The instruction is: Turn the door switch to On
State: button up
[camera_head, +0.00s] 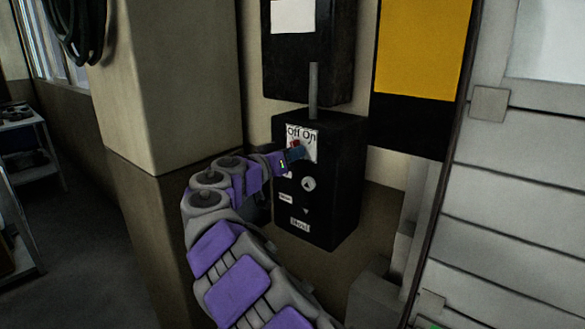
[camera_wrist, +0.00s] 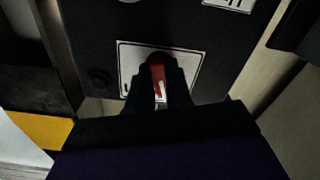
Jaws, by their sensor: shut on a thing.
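The door switch is a red knob (camera_wrist: 157,75) on a white plate (camera_head: 312,148) marked "Off On". The plate is on the front of a black control box (camera_head: 343,185) fixed to the wall. My gripper (camera_head: 298,152) is at the plate, with its dark fingers around the red knob. In the wrist view my gripper (camera_wrist: 160,90) is shut on the knob, one finger on each side. The fingers hide part of the knob and the plate's lettering, so I cannot tell exactly which mark it points to.
Lower on the box are a round up-arrow button (camera_head: 309,184), a down arrow and small labels. A second black box (camera_head: 308,60) hangs above, joined by a grey pipe (camera_head: 313,90). A yellow and black panel (camera_head: 422,50) and a slatted door (camera_head: 520,200) are at the right. A pillar stands left.

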jog(key=m, duration=1.2)
jog(key=shift+m+p, duration=0.3)
jog(key=o, duration=1.5)
jog(key=shift+d, duration=0.1)
jog(key=v, duration=0.7)
